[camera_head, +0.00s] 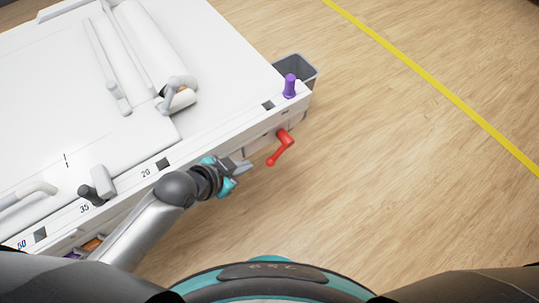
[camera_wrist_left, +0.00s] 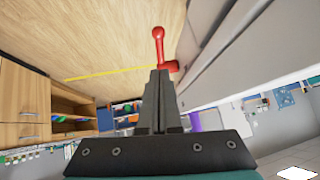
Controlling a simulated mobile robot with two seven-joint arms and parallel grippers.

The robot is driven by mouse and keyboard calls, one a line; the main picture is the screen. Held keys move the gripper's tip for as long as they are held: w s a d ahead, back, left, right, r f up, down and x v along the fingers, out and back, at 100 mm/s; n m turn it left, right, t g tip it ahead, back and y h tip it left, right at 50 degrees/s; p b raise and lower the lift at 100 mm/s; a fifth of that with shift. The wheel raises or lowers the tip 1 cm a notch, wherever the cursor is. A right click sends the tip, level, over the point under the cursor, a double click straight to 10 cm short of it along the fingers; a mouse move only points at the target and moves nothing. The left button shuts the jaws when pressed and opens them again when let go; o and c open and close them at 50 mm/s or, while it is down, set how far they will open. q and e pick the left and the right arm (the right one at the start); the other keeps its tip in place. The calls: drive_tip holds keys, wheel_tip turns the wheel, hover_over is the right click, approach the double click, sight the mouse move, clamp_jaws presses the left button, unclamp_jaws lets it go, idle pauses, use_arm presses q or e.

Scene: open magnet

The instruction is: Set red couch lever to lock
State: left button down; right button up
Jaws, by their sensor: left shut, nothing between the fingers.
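The red couch lever (camera_head: 281,147) is on the side of the white couch (camera_head: 224,135), near its right end, with its knob end hanging out over the floor. My left gripper (camera_head: 246,167) is beside the couch side, a little left of the lever in the head view. In the left wrist view the shut fingers (camera_wrist_left: 155,75) point toward the red lever (camera_wrist_left: 158,45), whose pivot end is partly hidden behind the fingertips. The gripper holds nothing. I cannot tell if the fingertips touch the lever. My right gripper is not in view.
A grey bin (camera_head: 300,69) is behind that corner. White cylindrical parts (camera_head: 158,45) lie on the couch top. The wooden floor right of the couch is clear, with a yellow line (camera_head: 440,89).

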sight(274, 156)
use_arm(q)
drive_tip(key=b+x, duration=0.5)
drive_tip(key=x, duration=0.9)
drive_tip(key=shift+a, duration=0.1)
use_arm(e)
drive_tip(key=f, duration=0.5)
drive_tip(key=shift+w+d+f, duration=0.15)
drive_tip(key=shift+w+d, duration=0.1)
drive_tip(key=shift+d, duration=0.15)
use_arm(q)
drive_tip(key=shift+b, duration=0.3)
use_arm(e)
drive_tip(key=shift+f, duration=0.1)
